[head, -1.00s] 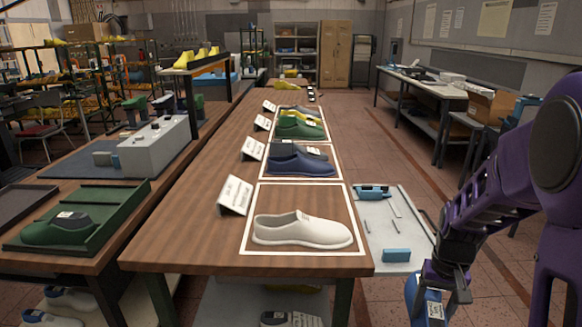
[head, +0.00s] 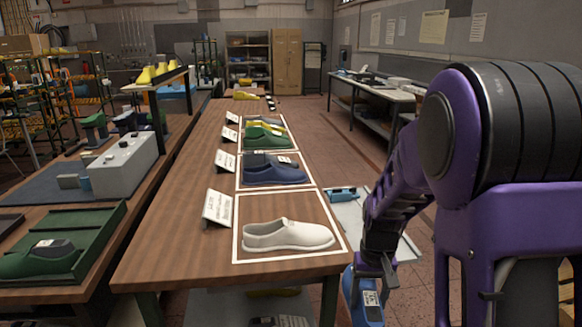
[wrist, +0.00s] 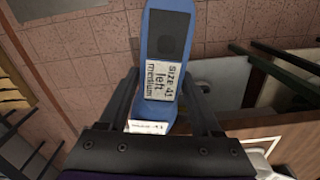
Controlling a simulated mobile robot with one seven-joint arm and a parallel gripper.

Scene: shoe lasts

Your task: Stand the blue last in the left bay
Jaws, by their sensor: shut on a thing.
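The blue last (head: 368,302) is held by my gripper (head: 375,268) low beside the right edge of the bench, toe end hanging down. In the wrist view the blue last (wrist: 167,30) sits between the two dark fingers of my gripper (wrist: 165,112), with a white label reading "Size 41 left medium". White-outlined bays run along the bench: the nearest (head: 262,205) has a white shoe (head: 287,235), the one behind it a blue shoe (head: 275,173) with a dark grey piece (head: 262,158). I cannot tell which bay is the left one.
White cards (head: 218,206) stand left of the bays on the wooden bench (head: 165,235). Farther back is a green shoe (head: 262,138). A pale tray (head: 350,218) with a blue piece (head: 342,193) lies right of the bench. A green tray (head: 70,250) is at left.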

